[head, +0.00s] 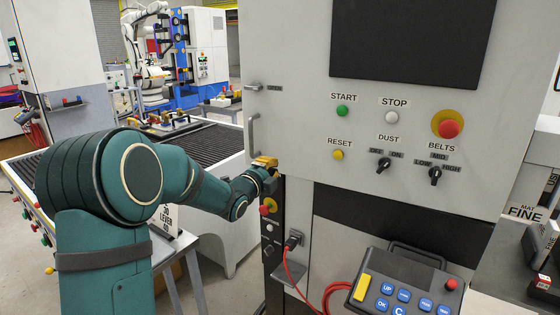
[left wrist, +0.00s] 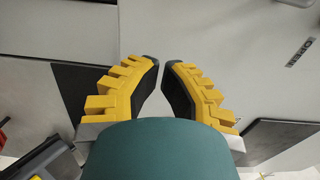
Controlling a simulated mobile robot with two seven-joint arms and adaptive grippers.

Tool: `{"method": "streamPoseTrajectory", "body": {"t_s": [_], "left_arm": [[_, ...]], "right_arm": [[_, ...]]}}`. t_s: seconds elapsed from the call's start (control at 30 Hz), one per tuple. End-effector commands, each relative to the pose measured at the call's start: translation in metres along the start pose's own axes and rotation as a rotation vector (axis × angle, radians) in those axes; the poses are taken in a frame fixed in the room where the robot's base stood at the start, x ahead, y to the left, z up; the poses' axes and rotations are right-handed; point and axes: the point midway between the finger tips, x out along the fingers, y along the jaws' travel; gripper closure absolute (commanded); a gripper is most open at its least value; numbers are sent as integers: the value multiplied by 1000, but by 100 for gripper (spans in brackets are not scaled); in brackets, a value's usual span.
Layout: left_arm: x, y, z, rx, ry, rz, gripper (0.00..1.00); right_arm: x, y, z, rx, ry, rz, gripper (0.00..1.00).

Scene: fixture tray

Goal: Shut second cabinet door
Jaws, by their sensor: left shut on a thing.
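A large light-grey cabinet front (head: 300,50) with a dark screen and labelled buttons fills the middle of the head view. A vertical bar handle (head: 252,132) is at its left edge, below a small latch (head: 254,87) with a label beside it. My left gripper (head: 265,162) is at the lower left corner of this front, by the handle's lower end. In the left wrist view its yellow fingers (left wrist: 160,62) have their tips nearly together in front of the grey panel (left wrist: 235,50). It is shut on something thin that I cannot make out. My right gripper is out of view.
A pendant (head: 400,285) with blue keys and a red cable (head: 300,275) are below the front. A red knob (head: 268,206) is just under my left gripper. A ribbed conveyor (head: 190,150) lies behind my left arm. A FINE mat box (head: 525,210) is at right.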

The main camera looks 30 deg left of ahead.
Motion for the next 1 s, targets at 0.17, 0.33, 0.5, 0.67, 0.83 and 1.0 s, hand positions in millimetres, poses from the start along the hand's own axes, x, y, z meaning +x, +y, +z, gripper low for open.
{"method": "streamPoseTrajectory", "body": {"t_s": [0.17, 0.33, 0.5, 0.67, 0.83, 1.0], "left_arm": [[33, 0, 0, 2, 0, 1, 100], [51, 0, 0, 1, -1, -1, 100], [58, 0, 0, 1, -1, 0, 100], [59, 0, 0, 1, -1, 0, 100], [58, 0, 1, 1, -1, 0, 100], [59, 1, 9, 2, -11, -1, 100]], "right_arm": [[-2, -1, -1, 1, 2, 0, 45], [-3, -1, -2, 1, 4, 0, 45], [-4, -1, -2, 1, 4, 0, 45], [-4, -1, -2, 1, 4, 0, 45], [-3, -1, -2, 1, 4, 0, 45], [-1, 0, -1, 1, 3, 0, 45]]}}
